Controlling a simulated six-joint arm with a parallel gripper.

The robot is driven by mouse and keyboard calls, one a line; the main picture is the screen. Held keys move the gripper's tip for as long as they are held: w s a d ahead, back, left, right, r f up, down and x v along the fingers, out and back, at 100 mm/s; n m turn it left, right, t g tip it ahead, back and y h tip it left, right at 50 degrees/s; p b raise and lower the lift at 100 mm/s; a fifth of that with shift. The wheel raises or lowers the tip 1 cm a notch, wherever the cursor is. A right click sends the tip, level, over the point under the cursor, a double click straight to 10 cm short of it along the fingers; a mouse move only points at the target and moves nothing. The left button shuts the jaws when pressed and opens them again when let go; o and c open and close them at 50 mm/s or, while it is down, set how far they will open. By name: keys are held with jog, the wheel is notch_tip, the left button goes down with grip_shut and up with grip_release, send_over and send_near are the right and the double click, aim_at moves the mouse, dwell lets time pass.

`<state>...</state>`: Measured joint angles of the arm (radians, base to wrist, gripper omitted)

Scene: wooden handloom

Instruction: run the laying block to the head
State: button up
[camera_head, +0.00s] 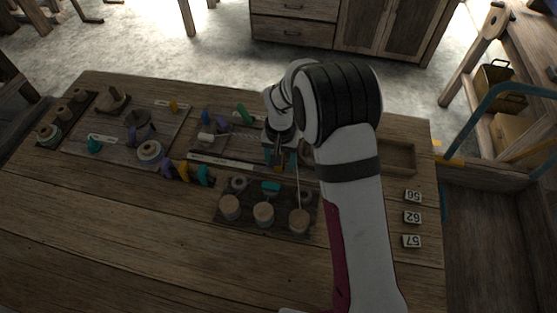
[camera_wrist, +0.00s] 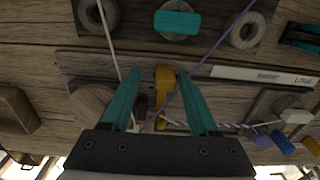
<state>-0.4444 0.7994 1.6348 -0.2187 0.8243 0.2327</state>
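My gripper (camera_wrist: 160,74) points down with its two teal fingers apart; in the head view it is low over the back of the table (camera_head: 130,245), partly hidden by my arm. A yellow piece (camera_wrist: 166,88) stands between the fingers with a gap on both sides. A pale strand (camera_wrist: 108,38) and a purple strand (camera_wrist: 224,36) converge towards it. A twisted cord (camera_wrist: 230,125) runs right from there. A round wooden piece (camera_wrist: 88,101) lies partly behind the left finger. I cannot tell which piece is the laying block.
A board with several wooden pegs (camera_head: 264,214) and a teal piece (camera_head: 271,188) is in front of my gripper. Purple, yellow and teal pieces (camera_head: 184,171) lie to its left. An empty tray (camera_head: 397,157) and number tiles (camera_head: 413,218) are right. The front left table is clear.

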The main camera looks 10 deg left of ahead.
jog(key=shift+r, duration=0.1)
notch_tip(320, 180, up, 16)
jog(key=shift+f, duration=0.2)
dwell(0.4)
jog(key=s+d+r+m, duration=0.2)
jog(key=s+d+r, duration=0.3)
jog(key=s+d, duration=0.35)
jog(key=s+d+f+m+y, duration=0.1)
jog(key=s+d, duration=0.2)
jog(key=s, duration=0.6)
jog(key=s+d+f+m, duration=0.1)
jog(key=s+d, duration=0.3)
jog(key=s, duration=0.5)
jog(key=shift+s+m+y, duration=0.25)
jog(key=shift+m+y, duration=0.15)
jog(key=shift+m, duration=0.4)
